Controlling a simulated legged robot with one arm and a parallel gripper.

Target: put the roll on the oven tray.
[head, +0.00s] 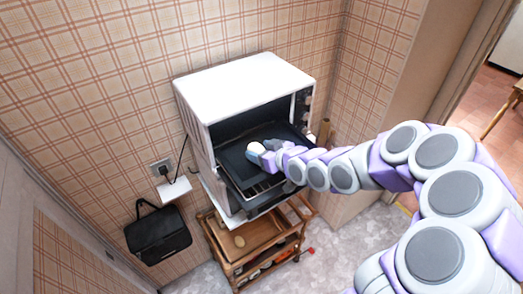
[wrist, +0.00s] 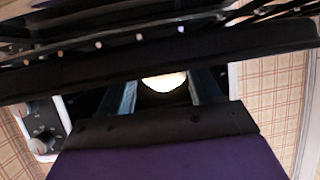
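The black oven tray (head: 235,172) sticks out of the open front of the white oven (head: 245,88). My gripper (head: 258,152) reaches in through the oven's front, low over the tray. In the wrist view, a pale, rounded roll (wrist: 165,82) sits between the two fingers of my gripper (wrist: 164,90), which appear to close on its sides. A dark bar hides the far part of the roll. In the head view the roll is a small pale patch (head: 254,147) at the fingertips. Whether it touches the tray cannot be told.
A wooden trolley (head: 247,235) stands below the oven, with a small tan oval object (head: 239,241) on its top. A black bag (head: 158,234) hangs on the wall at the left.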

